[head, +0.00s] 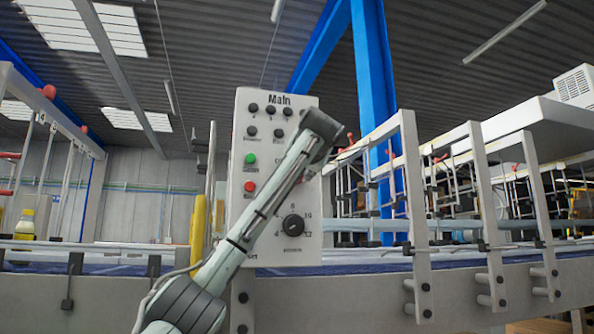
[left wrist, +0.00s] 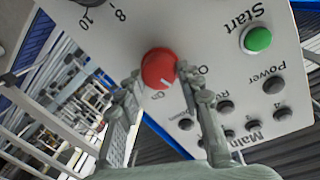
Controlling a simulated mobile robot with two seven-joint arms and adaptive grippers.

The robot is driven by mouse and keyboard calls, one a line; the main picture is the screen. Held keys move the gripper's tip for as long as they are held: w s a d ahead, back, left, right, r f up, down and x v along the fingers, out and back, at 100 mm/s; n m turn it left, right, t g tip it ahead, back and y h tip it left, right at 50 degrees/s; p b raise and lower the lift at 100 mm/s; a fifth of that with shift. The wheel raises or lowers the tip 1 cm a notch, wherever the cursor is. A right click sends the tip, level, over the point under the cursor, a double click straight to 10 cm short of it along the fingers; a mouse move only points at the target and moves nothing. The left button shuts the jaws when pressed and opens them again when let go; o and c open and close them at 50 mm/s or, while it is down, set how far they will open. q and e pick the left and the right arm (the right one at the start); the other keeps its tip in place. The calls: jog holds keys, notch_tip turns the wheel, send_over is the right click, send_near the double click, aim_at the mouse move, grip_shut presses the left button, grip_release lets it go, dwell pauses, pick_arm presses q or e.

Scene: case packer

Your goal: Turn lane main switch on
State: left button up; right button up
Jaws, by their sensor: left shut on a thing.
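The light control panel (head: 245,215) headed "Main" stands upright in the middle of the head view. The main switch is a red rotary knob (left wrist: 158,68), seen in the left wrist view with "On" and "Off" lettering beside it. A pale pointer mark shows on its lower part, near the "On" lettering; its exact setting is hard to tell. My left gripper (left wrist: 160,80) is shut on the knob, one finger on each side. In the head view my left arm and hand hide the knob. My right gripper is not in view.
The panel also carries a green Start button (head: 250,158), a red button (head: 249,186), a numbered black dial (head: 293,227) and several small dark lamps. Conveyor rails with white posts (head: 415,215) stand to the right. A yellow post (head: 198,228) stands left of the panel.

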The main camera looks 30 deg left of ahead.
pick_arm(q)
jog(key=shift+w+d+m+g+y, duration=0.1)
jog(key=shift+m+g, duration=0.2)
jog(key=shift+m, duration=1.65)
jog(key=shift+d+m+g+y, duration=0.1)
jog(key=shift+m+g, duration=0.2)
jog(key=shift+m, duration=1.6)
jog(key=shift+w+m+g+y, duration=0.1)
jog(key=shift+m+g, duration=0.2)
jog(key=shift+m, duration=1.65)
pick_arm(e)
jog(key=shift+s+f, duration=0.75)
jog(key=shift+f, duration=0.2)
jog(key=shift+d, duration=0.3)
